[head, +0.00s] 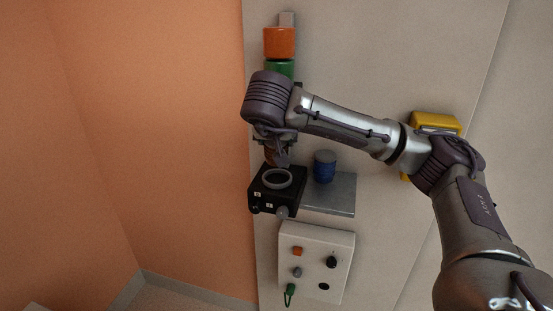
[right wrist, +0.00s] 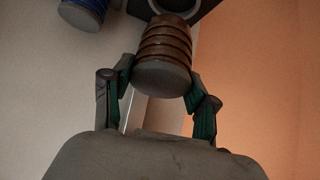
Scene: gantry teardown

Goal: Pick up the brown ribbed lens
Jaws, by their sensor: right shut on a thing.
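The brown ribbed lens (right wrist: 165,50) sits between the fingers of my right gripper (right wrist: 160,78) in the right wrist view, its grey end toward me. The gripper is shut on it. In the head view the right gripper (head: 279,156) points down just above a black box (head: 276,200) with a grey ring on top. Only a small brown part of the lens (head: 270,156) shows there, mostly hidden by the gripper. I cannot tell whether the lens touches the box's ring. My left gripper is not in view.
A blue cylinder (head: 325,170) stands on a grey shelf (head: 338,201) right of the black box. A stacked light with orange (head: 279,42) and green parts rises behind my wrist. A white control panel (head: 316,247) is below; a yellow box (head: 434,121) is at right.

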